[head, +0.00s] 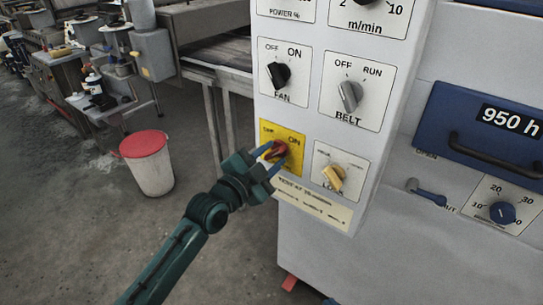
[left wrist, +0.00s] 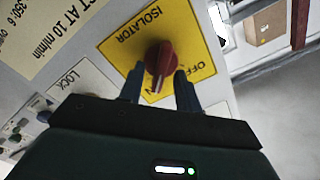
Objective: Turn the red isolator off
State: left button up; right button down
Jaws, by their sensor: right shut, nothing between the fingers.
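The red isolator knob (head: 276,149) sits on a yellow plate (head: 295,166) low on the left of the grey control panel. My left gripper (head: 265,165) reaches it from below left. In the left wrist view, the knob (left wrist: 161,58) stands between the two fingers (left wrist: 159,88), with a gap on each side, so the gripper is open around it. The knob's pale mark points down towards my gripper in that view. My right gripper is not in view.
The fan knob (head: 279,75) and belt knob (head: 350,95) are above, and a yellow lock knob (head: 334,177) is close on the right. A blue handle cover (head: 480,130) is further right. A bin with a red lid (head: 147,165) stands on the floor at left.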

pick_arm(q)
jog(key=shift+w+d, duration=0.2)
jog(key=shift+c, duration=0.5)
grip_shut()
